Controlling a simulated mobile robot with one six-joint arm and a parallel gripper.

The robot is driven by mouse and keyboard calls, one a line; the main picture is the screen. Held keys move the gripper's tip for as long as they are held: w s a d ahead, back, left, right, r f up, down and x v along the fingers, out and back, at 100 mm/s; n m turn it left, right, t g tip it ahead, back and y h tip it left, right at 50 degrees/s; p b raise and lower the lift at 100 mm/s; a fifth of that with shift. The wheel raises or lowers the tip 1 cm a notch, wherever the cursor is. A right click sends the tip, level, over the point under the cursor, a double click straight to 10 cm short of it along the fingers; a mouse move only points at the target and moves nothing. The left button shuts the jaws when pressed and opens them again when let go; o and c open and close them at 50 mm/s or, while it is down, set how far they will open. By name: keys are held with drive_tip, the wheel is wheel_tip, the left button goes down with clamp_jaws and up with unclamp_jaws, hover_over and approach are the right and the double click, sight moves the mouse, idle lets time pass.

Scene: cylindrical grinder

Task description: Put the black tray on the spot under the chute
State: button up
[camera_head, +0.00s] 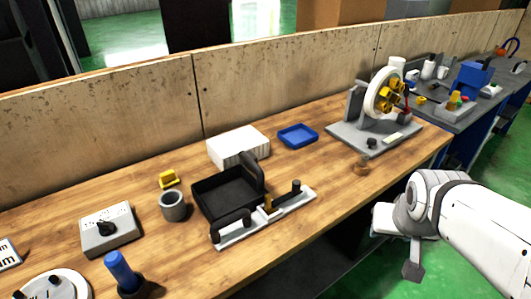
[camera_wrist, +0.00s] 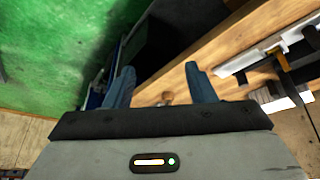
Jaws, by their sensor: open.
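The black tray (camera_head: 222,190) is an open, empty-looking box with raised black handle-like ends, on the wooden table in the head view. It sits behind a white rail fixture (camera_head: 290,206), whose left part it partly overlaps. I cannot clearly pick out a chute or a marked spot under one. My gripper (camera_wrist: 161,85) is open, with nothing between its two bluish fingers in the wrist view. In the head view it hangs off the table's front edge, right of the tray and well apart from it, partly hidden by my wrist.
A grey machine with a yellow-studded wheel (camera_head: 383,90) stands at the table's right end. A white block (camera_head: 238,146) and blue tray (camera_head: 298,135) lie behind the black tray. A grey cup (camera_head: 173,205), yellow piece (camera_head: 169,179) and control box (camera_head: 110,230) are left. A small brown piece (camera_head: 362,166) stands near the front edge.

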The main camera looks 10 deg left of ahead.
sight(263, 175)
drive_tip(key=w+a+f+n+t+y+b, duration=0.1)
drive_tip(key=w+a+f+t+y+b, duration=0.15)
drive_tip(key=w+a, duration=0.35)
drive_tip(key=w+a+f+n+t+y+b, duration=0.1)
drive_tip(key=w+a+f+n+t+b, duration=0.2)
drive_tip(key=w, duration=0.5)
drive_tip(key=a+f+n+y+b, duration=0.1)
drive_tip(key=a+y, duration=0.2)
drive_tip(key=a, duration=0.3)
drive_tip(key=w+a+f+n+t+y+b, duration=0.1)
drive_tip(key=a+y, duration=0.2)
drive_tip(key=a, duration=0.3)
drive_tip(key=a+f+n+y+b, duration=0.1)
drive_tip(key=a+y+b, duration=0.1)
drive_tip(key=a+y, duration=0.2)
drive_tip(key=shift+w+a+f+t, duration=0.1)
drive_tip(key=shift+w+a+t, duration=0.05)
drive_tip(key=shift+a, duration=0.65)
drive_tip(key=shift+w+a+f+t, duration=0.1)
drive_tip(key=shift+a, duration=0.7)
drive_tip(key=shift+w+a+r, duration=0.1)
drive_tip(key=shift+a, duration=0.25)
drive_tip(key=x, duration=0.4)
drive_tip(key=p+x, duration=0.1)
drive_tip(key=x, duration=0.2)
drive_tip(key=shift+w+d+r, duration=0.15)
drive_tip(key=shift+w+d, duration=0.05)
drive_tip(key=shift+w, duration=0.15)
clamp_jaws()
